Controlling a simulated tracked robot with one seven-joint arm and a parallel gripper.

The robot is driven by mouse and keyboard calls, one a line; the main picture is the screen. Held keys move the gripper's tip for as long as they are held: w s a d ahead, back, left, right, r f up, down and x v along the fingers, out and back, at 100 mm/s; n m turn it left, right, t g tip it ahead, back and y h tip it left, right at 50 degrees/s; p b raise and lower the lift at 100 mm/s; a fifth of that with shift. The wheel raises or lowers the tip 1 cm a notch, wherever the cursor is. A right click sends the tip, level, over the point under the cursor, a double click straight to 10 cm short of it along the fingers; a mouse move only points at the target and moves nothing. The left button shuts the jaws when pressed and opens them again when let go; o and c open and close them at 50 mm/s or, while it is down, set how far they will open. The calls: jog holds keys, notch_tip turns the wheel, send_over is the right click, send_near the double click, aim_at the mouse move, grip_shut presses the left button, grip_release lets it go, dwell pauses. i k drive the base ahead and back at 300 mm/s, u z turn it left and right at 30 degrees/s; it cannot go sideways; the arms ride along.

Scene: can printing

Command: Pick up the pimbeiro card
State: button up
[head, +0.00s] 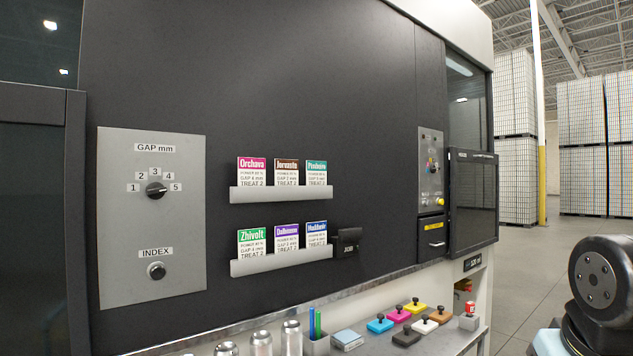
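Several small cards stand in two grey racks on the dark machine front. The upper rack (281,194) holds a pink-headed Orchava card (252,171), a brown-headed Jorvaste card (286,172) and a teal-headed card (316,172) at its right end. The teal name starts with P and is too small to read surely; it may be the pimbeiro card. The lower rack (282,261) holds a green Zhivolt card (252,241), a purple-headed card (286,236) and a dark-blue-headed card (316,233). Their lower edges are hidden by the racks. My gripper is out of view; only part of my arm shows at the lower right.
A black box (346,241) juts out beside the lower rack. Below runs a ledge with cans (292,338), a pen holder (316,344) and several coloured knobbed blocks (380,324). A knob panel (152,220) is left of the racks. Open floor (545,262) lies right.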

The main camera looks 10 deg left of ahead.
aim_at(315, 170)
jog(key=u, duration=0.05)
jog(key=i, duration=0.85)
jog(key=z, duration=0.1)
